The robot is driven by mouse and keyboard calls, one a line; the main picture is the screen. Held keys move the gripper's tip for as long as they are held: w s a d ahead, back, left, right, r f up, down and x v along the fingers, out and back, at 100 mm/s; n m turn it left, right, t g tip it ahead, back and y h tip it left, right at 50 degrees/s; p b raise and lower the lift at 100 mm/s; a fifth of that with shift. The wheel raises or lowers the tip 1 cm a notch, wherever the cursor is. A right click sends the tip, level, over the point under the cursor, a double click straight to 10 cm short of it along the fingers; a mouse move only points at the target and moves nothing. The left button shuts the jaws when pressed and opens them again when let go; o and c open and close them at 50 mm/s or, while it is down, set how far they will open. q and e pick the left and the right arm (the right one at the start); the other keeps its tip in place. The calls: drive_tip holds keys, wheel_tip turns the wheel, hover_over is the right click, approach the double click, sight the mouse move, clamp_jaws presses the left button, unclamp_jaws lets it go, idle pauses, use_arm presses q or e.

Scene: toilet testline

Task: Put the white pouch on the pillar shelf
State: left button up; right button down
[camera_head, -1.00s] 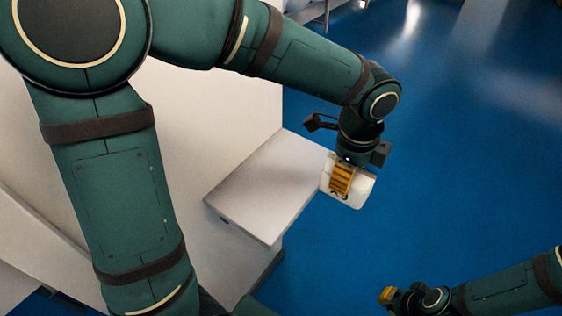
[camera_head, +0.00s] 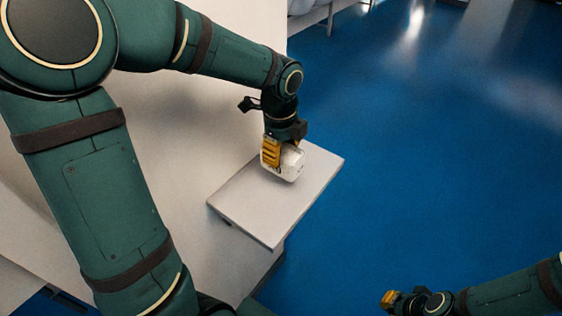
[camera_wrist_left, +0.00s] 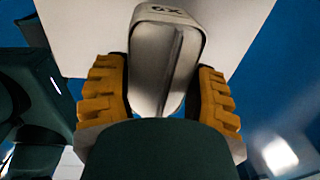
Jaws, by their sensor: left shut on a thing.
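The white pouch (camera_head: 291,164) is in my left gripper (camera_head: 272,156), over the far part of the pillar shelf (camera_head: 272,211). The shelf is a flat, light grey board on the white pillar. In the left wrist view, the pouch (camera_wrist_left: 160,62) sits between the two orange fingers of my left gripper (camera_wrist_left: 162,95), which is shut on it; dark print shows on its top. I cannot tell whether the pouch touches the shelf or is just above it. My right gripper (camera_head: 390,299) is at the lower right, away from the shelf; its opening is too small to tell.
The white pillar wall (camera_head: 190,130) rises behind and left of the shelf. Blue floor (camera_head: 420,170) lies open to the right. White furniture (camera_head: 312,12) stands far off at the top. The near part of the shelf is bare.

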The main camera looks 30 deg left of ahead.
use_arm(q)
wheel_tip(320, 180, down, 4)
drive_tip(key=shift+f+b, duration=0.1)
drive_tip(key=shift+b, duration=0.25)
drive_tip(key=shift+a+f, duration=0.15)
drive_tip(key=shift+a, duration=0.05)
drive_tip(key=o, duration=1.2)
drive_tip(key=r, duration=0.4)
drive_tip(key=r+p, duration=0.1)
drive_tip(key=r, duration=0.3)
drive_tip(key=r+p, duration=0.1)
drive_tip(key=r, duration=0.3)
drive_tip(key=shift+s, duration=0.35)
